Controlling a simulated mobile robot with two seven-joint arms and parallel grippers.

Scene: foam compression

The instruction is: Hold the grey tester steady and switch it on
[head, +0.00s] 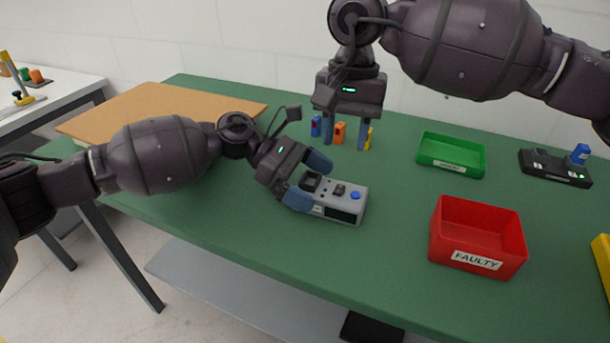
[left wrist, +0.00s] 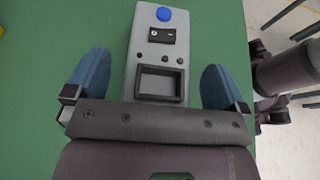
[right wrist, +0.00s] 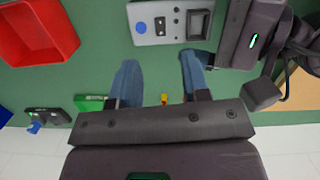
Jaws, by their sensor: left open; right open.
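The grey tester (head: 360,207) lies on the green table. On its top are a blue button (left wrist: 165,14), a black rocker switch (left wrist: 162,36) and a square black socket (left wrist: 160,99) that looks empty. My left gripper (head: 308,180) is open, its blue fingers on either side of the tester's socket end; in the left wrist view a gap shows on both sides. My right gripper (head: 345,138) is open and empty, pointing down above the table behind the tester. The tester also shows ahead of its fingers in the right wrist view (right wrist: 170,38).
Small blue (head: 316,126), orange (head: 339,132) and yellow (head: 369,138) blocks stand behind the tester, near my right fingers. A red FAULTY bin (head: 475,258), a green tray (head: 450,168) and a black device (head: 550,167) with a blue block (head: 580,154) are right. A brown board (head: 150,108) lies left.

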